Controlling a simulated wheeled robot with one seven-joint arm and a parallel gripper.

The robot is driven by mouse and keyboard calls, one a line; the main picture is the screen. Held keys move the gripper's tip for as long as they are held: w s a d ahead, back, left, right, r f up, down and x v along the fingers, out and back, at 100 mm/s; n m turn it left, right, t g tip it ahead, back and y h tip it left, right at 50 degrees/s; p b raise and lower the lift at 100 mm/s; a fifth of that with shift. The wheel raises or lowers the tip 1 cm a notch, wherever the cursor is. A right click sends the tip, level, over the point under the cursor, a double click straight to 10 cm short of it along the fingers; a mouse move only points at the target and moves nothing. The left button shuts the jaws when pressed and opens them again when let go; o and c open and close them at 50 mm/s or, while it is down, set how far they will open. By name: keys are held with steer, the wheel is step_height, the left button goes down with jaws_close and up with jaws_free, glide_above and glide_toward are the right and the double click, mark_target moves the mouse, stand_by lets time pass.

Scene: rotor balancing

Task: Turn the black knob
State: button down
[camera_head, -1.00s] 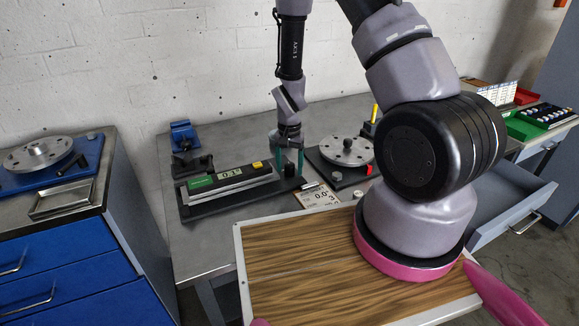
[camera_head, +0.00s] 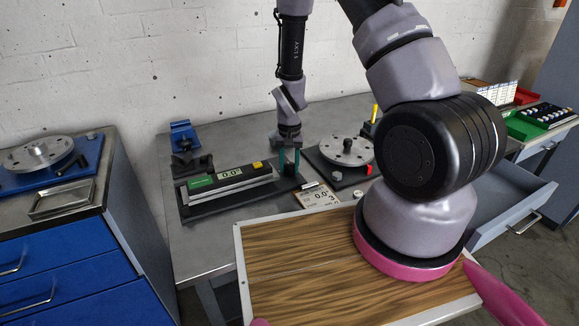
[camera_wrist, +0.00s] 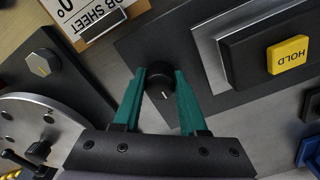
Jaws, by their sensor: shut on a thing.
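The black knob (camera_wrist: 157,80) sits on a dark base plate (camera_wrist: 150,35) between the teal fingers of my gripper (camera_wrist: 160,75) in the wrist view. It has a short white mark on its side. The fingers are shut on it. In the head view my gripper (camera_head: 288,160) points down at the right end of the plate, and the knob is hard to make out there. A level gauge (camera_head: 228,180) with a green label, a yellow HOLD button (camera_wrist: 287,55) and a display reading about 0.0° lies beside it.
A job sheet (camera_head: 318,197) lies just in front of the plate. A silver rotor disc (camera_head: 346,152) on a dark base stands to the right. A blue clamp-like tool (camera_head: 183,136) is behind the gauge. A wooden-topped board (camera_head: 290,270) fills the front.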

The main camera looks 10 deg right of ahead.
steer(key=shift+c, duration=2.2)
jaws_free()
step_height(320, 180, up, 11)
steer(key=shift+f, duration=0.1)
step_height(320, 180, up, 21)
steer(key=t+y, duration=0.2)
steer(key=t, duration=0.1)
glide_above(289, 164)
steer(key=s+d, duration=0.3)
steer(key=s, duration=0.1)
steer(key=s+d+r+t, duration=0.2)
steer(key=s+r+t, duration=0.2)
steer(key=s+r, duration=1)
steer(key=shift+d, duration=0.4)
